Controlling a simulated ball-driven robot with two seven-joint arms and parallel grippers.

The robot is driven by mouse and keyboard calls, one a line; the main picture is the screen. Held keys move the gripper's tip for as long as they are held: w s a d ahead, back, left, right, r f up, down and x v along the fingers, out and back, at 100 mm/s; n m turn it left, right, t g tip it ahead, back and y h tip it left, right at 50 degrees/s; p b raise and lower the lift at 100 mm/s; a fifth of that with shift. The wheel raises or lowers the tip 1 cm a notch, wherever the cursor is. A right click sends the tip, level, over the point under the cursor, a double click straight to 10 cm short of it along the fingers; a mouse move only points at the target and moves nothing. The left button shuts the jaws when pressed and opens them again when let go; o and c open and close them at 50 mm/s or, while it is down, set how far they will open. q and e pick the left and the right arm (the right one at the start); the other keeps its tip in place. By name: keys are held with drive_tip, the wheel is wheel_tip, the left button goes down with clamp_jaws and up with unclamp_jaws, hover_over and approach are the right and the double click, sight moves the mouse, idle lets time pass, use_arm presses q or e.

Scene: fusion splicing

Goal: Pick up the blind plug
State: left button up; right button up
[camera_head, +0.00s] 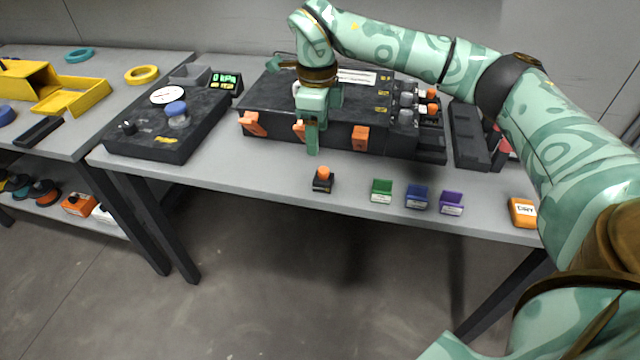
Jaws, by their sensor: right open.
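A small plug with an orange top (323,173) stands upright in a small black holder (322,186) near the table's front edge; it looks like the blind plug, though no label on it can be read. My right gripper (313,142) points down in front of the long black unit (340,132), above and behind the orange-topped plug and apart from it. It is open, and nothing shows between its fingers. The gripper hides part of the unit's front and of an orange latch (299,130). My left gripper is out of view.
Green (381,191), blue (417,197) and purple (451,203) small bins stand right of the plug along the front edge. An orange labelled box (522,212) sits at the right. A black device with a gauge (166,95) stands at the left. The tabletop left of the plug is clear.

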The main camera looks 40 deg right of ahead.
sight(324, 169)
wheel_tip(324, 169, down, 7)
drive_tip(key=shift+f+b, duration=0.1)
drive_tip(key=shift+b, duration=1)
drive_tip(key=f+b, duration=0.2)
drive_tip(key=f, duration=0.1)
drive_tip(key=s+d+f+b, duration=0.1)
drive_tip(key=shift+f, duration=0.4)
drive_tip(key=shift+w+f, duration=0.15)
drive_tip(key=shift+f, duration=0.05)
drive_tip(key=shift+r, duration=0.25)
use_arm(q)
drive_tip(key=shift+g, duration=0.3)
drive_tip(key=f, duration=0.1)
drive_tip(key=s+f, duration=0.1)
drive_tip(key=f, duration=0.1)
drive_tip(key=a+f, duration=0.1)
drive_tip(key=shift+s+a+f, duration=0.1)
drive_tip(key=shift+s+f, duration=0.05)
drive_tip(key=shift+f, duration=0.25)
use_arm(e)
drive_tip(key=c, duration=1.1)
